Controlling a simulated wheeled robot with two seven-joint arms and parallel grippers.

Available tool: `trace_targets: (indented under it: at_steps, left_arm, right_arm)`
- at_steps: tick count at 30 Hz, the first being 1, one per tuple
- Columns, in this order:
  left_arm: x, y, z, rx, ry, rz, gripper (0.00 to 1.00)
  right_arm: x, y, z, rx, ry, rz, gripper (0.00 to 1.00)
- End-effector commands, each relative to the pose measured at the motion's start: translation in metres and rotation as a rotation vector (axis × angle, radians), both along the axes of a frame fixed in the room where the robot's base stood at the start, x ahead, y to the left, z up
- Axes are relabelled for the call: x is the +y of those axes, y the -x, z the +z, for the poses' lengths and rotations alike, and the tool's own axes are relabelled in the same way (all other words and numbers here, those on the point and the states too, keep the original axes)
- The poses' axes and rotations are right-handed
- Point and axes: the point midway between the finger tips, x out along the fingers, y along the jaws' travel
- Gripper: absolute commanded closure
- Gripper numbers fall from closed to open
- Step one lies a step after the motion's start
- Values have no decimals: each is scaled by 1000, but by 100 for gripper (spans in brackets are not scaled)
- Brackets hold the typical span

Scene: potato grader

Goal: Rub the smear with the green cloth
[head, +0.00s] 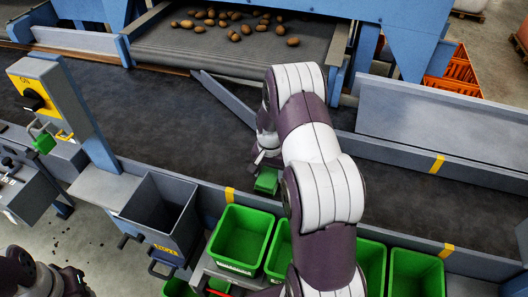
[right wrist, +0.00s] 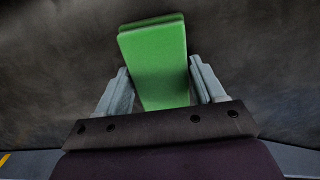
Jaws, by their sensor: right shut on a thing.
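My right gripper (head: 264,168) is over the near side of the dark belt (head: 390,175), with its fingers pointing down. In the right wrist view the gripper (right wrist: 158,82) is shut on the green cloth (right wrist: 156,65), which looks like a thick folded pad between the two grey fingers. The cloth also shows in the head view (head: 266,181), just below the gripper. I cannot tell whether it touches the belt. I cannot make out the smear; my right arm and the cloth hide part of the belt. My left gripper is not in view; part of my left arm is at the bottom left.
Green bins (head: 240,236) and a grey bin (head: 158,214) stand along the belt's near edge. A grey slanted bar (head: 228,98) crosses the belt. Potatoes (head: 233,36) lie on the far conveyor. A switch post (head: 50,92) stands at left. The belt's right part is clear.

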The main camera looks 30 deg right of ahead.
Motion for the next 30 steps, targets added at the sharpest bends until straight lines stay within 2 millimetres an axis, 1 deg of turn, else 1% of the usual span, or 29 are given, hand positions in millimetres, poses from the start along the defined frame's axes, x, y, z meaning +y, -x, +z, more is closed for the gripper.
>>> trace_targets:
  at_steps: [1, 2, 5, 18, 23, 30]
  left_arm:
    - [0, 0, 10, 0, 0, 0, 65]
    - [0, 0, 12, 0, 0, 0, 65]
    - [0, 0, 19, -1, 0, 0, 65]
    - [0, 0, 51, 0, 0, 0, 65]
    - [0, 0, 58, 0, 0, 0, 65]
    - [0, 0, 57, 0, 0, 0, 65]
  right_arm:
    - [0, -1, 16, -4, 2, 1, 56]
    - [0, -1, 23, -4, 2, 1, 56]
    - [0, -1, 30, 0, 0, 2, 56]
    - [-1, -3, 70, -1, 0, 9, 56]
    - [-1, -4, 79, -1, 1, 10, 56]
    - [-1, -4, 78, 0, 0, 11, 56]
